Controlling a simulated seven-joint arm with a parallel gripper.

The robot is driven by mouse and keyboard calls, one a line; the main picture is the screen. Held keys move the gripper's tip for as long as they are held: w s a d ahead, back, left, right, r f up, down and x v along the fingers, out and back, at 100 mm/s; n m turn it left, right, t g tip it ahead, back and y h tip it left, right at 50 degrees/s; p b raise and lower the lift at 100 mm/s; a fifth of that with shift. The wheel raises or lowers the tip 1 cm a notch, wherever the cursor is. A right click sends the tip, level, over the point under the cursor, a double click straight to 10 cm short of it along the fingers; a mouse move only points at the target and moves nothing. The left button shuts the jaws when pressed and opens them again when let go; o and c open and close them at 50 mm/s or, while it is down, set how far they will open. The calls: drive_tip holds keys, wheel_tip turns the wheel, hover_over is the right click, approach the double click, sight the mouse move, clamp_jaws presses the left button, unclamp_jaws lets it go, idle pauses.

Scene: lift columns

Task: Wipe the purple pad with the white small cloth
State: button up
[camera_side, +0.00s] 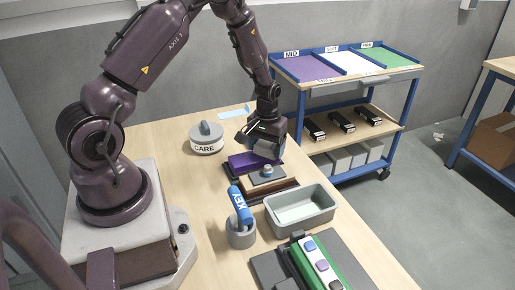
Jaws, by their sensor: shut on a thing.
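The purple pad (241,163) sits on a dark base near the middle of the table, towards its right edge. My gripper (263,142) points down just above the pad's right end and is shut on a small pale grey-white piece, which looks like the white small cloth (268,151). The cloth's lower edge is at or very near the pad's right end; I cannot tell whether they touch. The gripper and cloth hide part of the pad's far right side.
A grey block with a knob (267,172) on a brown base stands right in front of the pad.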

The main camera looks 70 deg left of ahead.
drive_tip(key=shift+w, duration=0.85)
drive_tip(key=shift+r, duration=4.05)
drive_tip(key=shift+s, duration=0.1)
